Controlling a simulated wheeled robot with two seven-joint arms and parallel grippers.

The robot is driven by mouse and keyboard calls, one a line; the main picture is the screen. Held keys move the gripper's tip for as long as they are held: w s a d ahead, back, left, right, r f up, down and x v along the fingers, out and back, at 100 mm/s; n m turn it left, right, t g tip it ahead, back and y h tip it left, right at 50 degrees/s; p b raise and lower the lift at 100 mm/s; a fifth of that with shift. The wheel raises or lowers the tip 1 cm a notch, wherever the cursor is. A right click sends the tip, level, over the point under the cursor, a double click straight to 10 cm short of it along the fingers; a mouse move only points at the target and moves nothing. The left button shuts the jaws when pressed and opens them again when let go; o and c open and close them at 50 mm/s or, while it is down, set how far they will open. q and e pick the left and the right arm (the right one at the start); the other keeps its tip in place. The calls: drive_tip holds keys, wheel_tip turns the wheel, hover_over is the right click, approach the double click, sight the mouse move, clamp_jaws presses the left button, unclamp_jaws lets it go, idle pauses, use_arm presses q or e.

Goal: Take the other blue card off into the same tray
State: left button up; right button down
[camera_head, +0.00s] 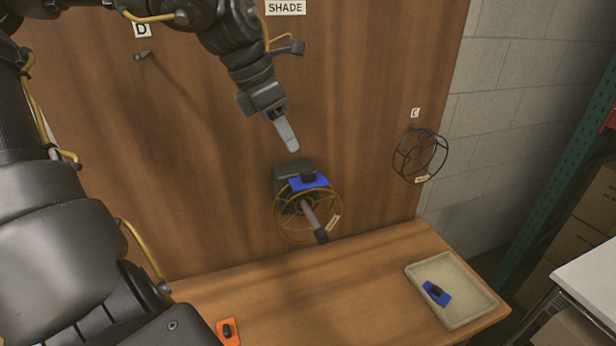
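A blue card (296,186) with a black grip sits on the dark block (287,172) fixed to the wooden board, just above a yellow wire ring with a rod through it. My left gripper (288,138) is above this card and apart from it, pointing down. Its fingers show edge-on, so I cannot tell whether they are open or shut; nothing shows in them. The beige tray (466,312) stands on the table's right end. Another blue card (443,298) with a black grip lies in it. My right gripper is not in view.
The yellow wire ring (276,222) surrounds the rod (311,217) that sticks out of the block. A black wire ring (421,154) hangs on the board at right. An orange card (236,338) lies on the table's front. The table (345,290) between is clear.

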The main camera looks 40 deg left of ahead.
use_arm(q)
hover_over(308, 172)
drive_tip(key=s, duration=0.2)
drive_tip(key=f, duration=0.4)
drive_tip(key=shift+a+p, duration=0.3)
drive_tip(key=shift+a, duration=0.1)
drive_tip(key=shift+s+f, duration=0.1)
drive_tip(key=shift+s, duration=0.1)
drive_tip(key=shift+f+p, duration=0.3)
drive_tip(key=shift+p, duration=0.2)
drive_tip(key=x, duration=0.2)
drive_tip(key=p+x, duration=0.1)
drive_tip(key=shift+w+a+f, duration=0.1)
drive_tip(key=shift+w+f, duration=0.15)
drive_tip(key=shift+w, duration=0.25)
drive_tip(key=shift+w+f, duration=0.1)
drive_tip(key=shift+f, duration=0.3)
drive_tip(key=shift+s+r, duration=0.1)
drive_tip(key=shift+s, duration=0.1)
drive_tip(key=shift+w, duration=0.1)
clamp_jaws()
